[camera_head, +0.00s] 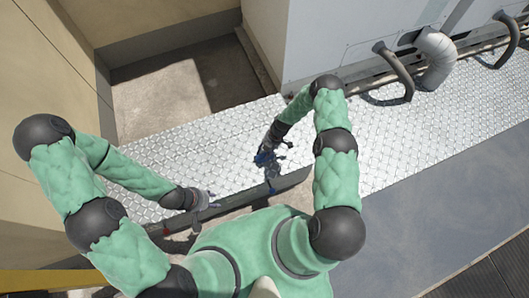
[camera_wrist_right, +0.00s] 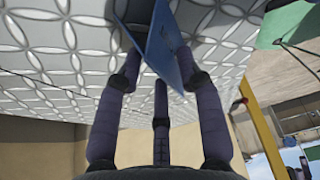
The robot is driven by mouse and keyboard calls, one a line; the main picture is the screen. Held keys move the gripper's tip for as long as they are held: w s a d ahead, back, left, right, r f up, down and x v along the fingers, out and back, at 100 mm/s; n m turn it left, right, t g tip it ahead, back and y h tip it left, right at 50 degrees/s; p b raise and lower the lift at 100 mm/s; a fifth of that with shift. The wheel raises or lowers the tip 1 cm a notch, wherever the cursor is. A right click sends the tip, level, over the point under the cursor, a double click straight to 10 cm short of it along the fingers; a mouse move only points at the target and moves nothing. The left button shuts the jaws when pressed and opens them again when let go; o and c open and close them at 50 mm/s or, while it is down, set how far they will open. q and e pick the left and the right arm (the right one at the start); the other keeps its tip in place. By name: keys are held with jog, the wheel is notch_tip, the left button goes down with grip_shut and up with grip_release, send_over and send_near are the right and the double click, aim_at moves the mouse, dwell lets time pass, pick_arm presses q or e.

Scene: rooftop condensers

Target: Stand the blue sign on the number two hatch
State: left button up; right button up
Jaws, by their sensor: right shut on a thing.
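The blue sign (camera_wrist_right: 170,52) is between the fingertips of my right gripper (camera_wrist_right: 160,75) in the right wrist view. It looks like thin flat panels, tilted, with the patterned metal plate behind it. In the head view my right gripper (camera_head: 268,157) is over the metal plating, and a small patch of the blue sign (camera_head: 262,159) shows there. I cannot tell whether the sign touches the plating. My left gripper (camera_head: 207,200) is near the plating's front edge, apart from the sign; its finger opening is too small to judge. No hatch number is readable.
Bright patterned metal plating (camera_head: 220,140) runs diagonally across the head view. A tan wall (camera_head: 45,70) is at left.

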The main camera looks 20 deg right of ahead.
jog(key=o, duration=1.1)
jog(key=shift+c, duration=0.2)
jog(key=p+v, duration=0.5)
jog(key=v, duration=0.7)
jog(key=s+a+r+m, duration=0.5)
jog(key=s+a+m, duration=0.1)
jog(key=s+m, duration=0.4)
jog(key=s+a+r+m, duration=0.6)
jog(key=s+m, duration=0.4)
jog(key=m, duration=0.2)
jog(key=shift+s+a+r+t, duration=0.15)
jog(key=shift+a+r+t, duration=0.25)
jog(key=shift+a, duration=0.2)
